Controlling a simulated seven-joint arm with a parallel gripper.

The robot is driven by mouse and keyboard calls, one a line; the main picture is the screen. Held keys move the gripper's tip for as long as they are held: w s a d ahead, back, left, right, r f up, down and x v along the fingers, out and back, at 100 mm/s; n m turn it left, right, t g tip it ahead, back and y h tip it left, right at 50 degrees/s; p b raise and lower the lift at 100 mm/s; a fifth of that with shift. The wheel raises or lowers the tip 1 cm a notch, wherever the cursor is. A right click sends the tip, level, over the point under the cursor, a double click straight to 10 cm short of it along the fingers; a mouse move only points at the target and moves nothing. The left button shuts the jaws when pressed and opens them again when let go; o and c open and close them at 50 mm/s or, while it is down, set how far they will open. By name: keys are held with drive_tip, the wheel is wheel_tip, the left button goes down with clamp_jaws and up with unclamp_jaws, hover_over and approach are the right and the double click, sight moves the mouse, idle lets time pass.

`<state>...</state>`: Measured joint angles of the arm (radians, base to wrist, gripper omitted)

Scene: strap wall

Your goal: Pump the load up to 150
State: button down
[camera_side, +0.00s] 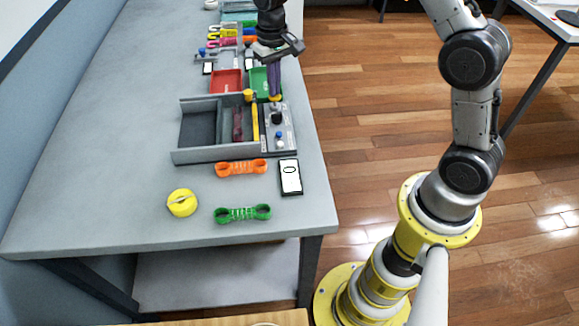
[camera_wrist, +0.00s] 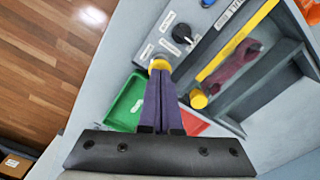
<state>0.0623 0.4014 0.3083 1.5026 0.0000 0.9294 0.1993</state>
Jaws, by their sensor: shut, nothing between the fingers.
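My gripper (camera_side: 275,96) has its purple fingers together, pointing down at the panel end nearest the green tray. In the wrist view my gripper (camera_wrist: 159,72) meets a round yellow piece (camera_wrist: 159,64) at the fingertips. I cannot tell whether it is pressed. The grey panel (camera_side: 287,143) runs along the right side of a grey box and carries a black knob (camera_side: 277,117) and a blue button (camera_side: 279,134). The knob also shows in the wrist view (camera_wrist: 182,34). A white display card (camera_side: 290,177) in front of the panel reads 0.
The grey box (camera_side: 188,156) has a yellow bar (camera_side: 255,122) with a round end and a dark red piece (camera_side: 238,123). Red (camera_side: 226,80) and green (camera_side: 259,82) trays lie behind it.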

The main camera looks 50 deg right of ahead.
drive_tip(key=shift+f, duration=1)
drive_tip(key=shift+r, duration=1)
drive_tip(key=shift+f, duration=0.1)
idle(0.3)
